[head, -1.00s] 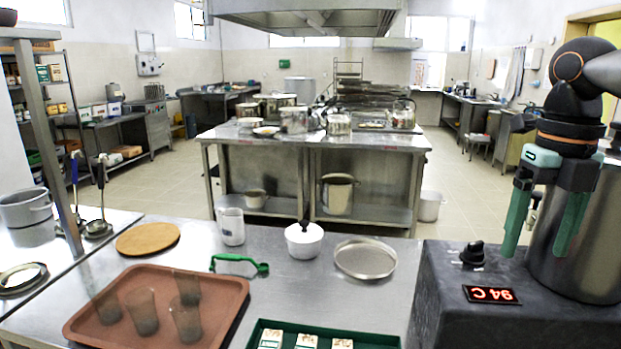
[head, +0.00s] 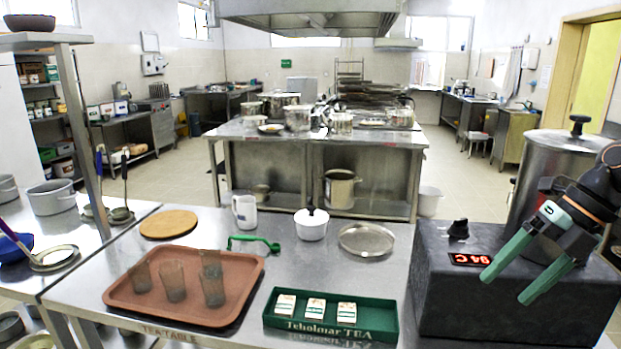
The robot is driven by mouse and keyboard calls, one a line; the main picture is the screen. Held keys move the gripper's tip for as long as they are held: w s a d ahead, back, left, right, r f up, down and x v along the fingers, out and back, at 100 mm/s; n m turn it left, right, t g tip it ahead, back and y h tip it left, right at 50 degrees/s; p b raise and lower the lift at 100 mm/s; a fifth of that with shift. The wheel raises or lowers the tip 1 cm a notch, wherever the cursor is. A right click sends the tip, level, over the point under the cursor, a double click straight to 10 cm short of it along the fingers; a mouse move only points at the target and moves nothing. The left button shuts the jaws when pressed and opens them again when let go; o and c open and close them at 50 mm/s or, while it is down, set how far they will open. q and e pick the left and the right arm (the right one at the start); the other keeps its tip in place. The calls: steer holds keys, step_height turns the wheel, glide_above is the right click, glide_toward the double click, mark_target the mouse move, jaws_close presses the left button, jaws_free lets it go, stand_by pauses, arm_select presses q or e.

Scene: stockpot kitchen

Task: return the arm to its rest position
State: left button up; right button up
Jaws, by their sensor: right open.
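My right gripper (head: 507,285) is at the right of the head view, with its two green fingers spread apart and nothing between them. It hangs in front of the dark heater block (head: 455,310), whose red display reads 94 C. The tall steel stockpot (head: 545,165) with a black-knobbed lid stands behind the gripper and arm, partly hidden by them. My left gripper is not in view.
The steel table holds a brown tray (head: 125,303) with several cups, a green tea box (head: 385,335), a white lidded pot (head: 311,228), a white mug (head: 244,212), a round steel lid (head: 366,240) and a round wooden board (head: 168,224). A green-handled tool (head: 254,239) lies among them.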

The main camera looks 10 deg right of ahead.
step_height(320, 180, down, 26)
steer(key=s+a+m+t+p, duration=0.25)
steer(key=m+t, duration=0.95)
steer(key=m, duration=0.6)
steer(key=s+a+f+m+g+h+p, duration=0.1)
steer(key=s+a+f+m+g, duration=0.1)
steer(key=s+a+f+m, duration=0.4)
steer(key=s+a+f+m+g+h+p, duration=0.1)
steer(key=s+a+f+m+g+h, duration=0.1)
steer(key=s+a+f+m, duration=0.4)
steer(key=a, duration=0.5)
steer(key=shift+s+f+g, duration=0.35)
steer(key=shift+f+g, duration=0.05)
